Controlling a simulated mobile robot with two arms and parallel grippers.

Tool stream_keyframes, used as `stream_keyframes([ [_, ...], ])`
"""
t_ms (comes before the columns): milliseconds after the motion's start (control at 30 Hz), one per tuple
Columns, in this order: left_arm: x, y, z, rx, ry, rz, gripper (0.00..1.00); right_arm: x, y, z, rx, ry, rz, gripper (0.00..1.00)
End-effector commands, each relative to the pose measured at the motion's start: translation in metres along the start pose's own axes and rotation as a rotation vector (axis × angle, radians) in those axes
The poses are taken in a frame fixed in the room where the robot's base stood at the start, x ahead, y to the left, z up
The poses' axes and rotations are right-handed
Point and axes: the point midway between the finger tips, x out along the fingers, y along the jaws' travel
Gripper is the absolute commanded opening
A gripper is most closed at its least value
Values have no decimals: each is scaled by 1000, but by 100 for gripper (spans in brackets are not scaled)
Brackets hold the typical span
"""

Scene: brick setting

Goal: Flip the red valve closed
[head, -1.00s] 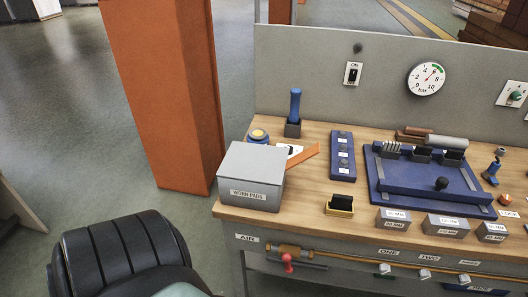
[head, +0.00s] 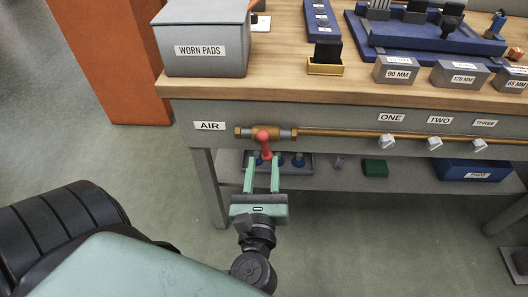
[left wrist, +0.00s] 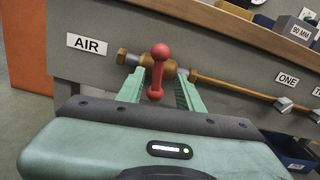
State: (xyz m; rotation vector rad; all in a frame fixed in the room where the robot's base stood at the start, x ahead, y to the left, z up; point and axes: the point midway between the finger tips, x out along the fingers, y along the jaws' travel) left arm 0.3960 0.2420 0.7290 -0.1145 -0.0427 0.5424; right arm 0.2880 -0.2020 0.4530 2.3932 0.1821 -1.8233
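The red valve (head: 264,143) sits on the brass air pipe (head: 350,134) under the bench edge, beside the AIR label (head: 209,125). Its red lever points down, across the pipe. In the left wrist view the lever (left wrist: 157,75) stands upright in the picture with a round knob at its top end. My left gripper (head: 262,162) is in front of the valve with its two pale green fingers apart. In the left wrist view the left gripper (left wrist: 157,92) has one finger on each side of the lever, with visible gaps. My right gripper is not in view.
The wooden bench top (head: 290,75) overhangs the pipe and carries a grey WORN PADS box (head: 204,42). Small taps labelled ONE, TWO and THREE (head: 432,142) sit further right on the pipe. A lower shelf (head: 335,185) holds a tray and a blue bin (head: 470,170).

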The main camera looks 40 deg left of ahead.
Motion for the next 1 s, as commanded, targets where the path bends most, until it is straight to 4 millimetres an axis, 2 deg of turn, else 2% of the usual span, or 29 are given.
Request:
stream_keyframes([
  [133,11,2,1,-41,9,9,36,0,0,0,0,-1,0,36],
  [500,67,3,1,-33,6,8,36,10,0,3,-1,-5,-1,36],
  [667,76,3,1,-33,8,8,36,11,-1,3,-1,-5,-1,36],
  [900,77,3,0,-33,9,8,36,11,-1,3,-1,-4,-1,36],
  [933,77,3,0,-33,9,8,31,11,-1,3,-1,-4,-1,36],
  [1000,77,3,0,-33,9,8,11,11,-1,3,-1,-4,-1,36],
])
